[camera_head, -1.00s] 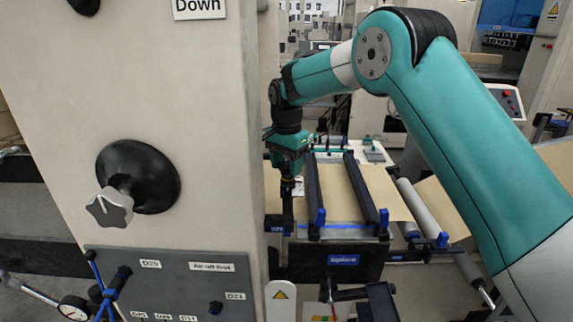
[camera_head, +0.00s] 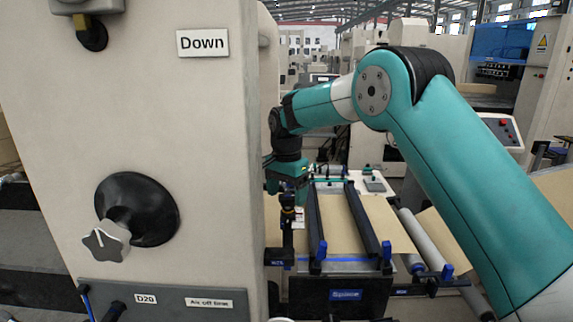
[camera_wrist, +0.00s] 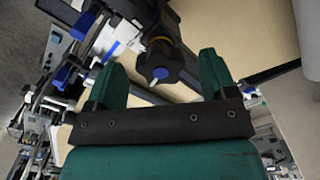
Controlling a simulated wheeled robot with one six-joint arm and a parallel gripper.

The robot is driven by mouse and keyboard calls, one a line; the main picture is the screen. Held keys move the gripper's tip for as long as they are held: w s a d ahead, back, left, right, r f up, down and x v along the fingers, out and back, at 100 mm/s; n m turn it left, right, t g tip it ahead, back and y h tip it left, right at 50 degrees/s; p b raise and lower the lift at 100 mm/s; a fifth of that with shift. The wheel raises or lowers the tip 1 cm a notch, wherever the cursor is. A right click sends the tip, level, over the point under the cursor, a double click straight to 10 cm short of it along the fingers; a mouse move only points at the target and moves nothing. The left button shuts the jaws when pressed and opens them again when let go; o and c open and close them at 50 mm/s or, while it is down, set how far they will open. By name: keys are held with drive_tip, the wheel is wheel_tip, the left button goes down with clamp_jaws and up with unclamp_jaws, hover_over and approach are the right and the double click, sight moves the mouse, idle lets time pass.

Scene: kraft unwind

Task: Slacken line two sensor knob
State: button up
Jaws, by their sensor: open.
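In the head view, my gripper (camera_head: 287,196) points down above a dark upright post (camera_head: 287,240) at the left of the splice table. No label tells which line this knob belongs to.
A large cream machine panel (camera_head: 215,130) stands close on the left, with a grey star knob (camera_head: 107,241) on a black dial and a "Down" sign (camera_head: 203,42). Kraft paper (camera_head: 338,215) and dark rails (camera_head: 367,225) lie right of the post.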

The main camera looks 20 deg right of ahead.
sight(287, 197)
wheel_tip(287, 197, up, 16)
drive_tip(key=b, duration=0.2)
